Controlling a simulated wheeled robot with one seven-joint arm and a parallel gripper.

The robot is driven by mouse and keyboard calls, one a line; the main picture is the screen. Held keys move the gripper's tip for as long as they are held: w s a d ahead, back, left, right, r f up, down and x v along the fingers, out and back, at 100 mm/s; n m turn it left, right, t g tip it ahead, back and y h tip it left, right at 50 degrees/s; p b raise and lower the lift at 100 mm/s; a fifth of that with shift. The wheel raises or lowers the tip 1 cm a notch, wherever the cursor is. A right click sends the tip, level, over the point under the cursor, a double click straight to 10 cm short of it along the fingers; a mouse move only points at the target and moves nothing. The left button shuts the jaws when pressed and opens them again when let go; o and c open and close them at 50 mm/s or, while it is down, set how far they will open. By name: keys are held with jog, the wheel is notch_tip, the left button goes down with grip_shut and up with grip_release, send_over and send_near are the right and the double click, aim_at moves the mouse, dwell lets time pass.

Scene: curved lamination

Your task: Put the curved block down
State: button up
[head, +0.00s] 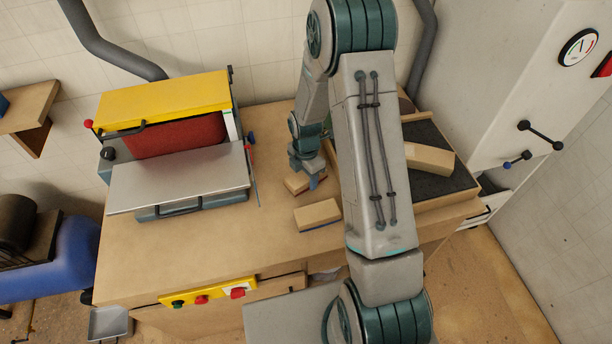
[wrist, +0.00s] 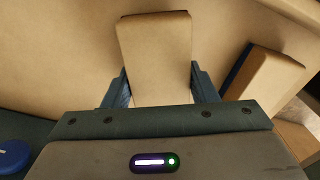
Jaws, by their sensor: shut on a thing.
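My gripper (head: 308,180) points down over the workbench, left of my forearm in the head view. It is shut on a tan block (head: 296,183), which I take to be the curved block. In the wrist view the block (wrist: 154,45) sits between the two fingers (wrist: 160,78) and extends beyond their tips. Its curve is hard to make out from above. The block is at or just above the bench top (head: 215,250); I cannot tell whether it touches. My gripper hides part of it.
A second tan block with a blue lower side (head: 318,213) lies close by; it shows at right in the wrist view (wrist: 268,75). A yellow-topped sanding machine (head: 165,97) stands left. A dark-lined tray (head: 445,185) with another tan block (head: 430,159) is right, partly behind my arm.

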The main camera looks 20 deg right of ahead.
jog(key=shift+f, duration=0.55)
jog(key=shift+f, duration=0.25)
jog(key=o, duration=1)
jog(key=shift+r, duration=0.1)
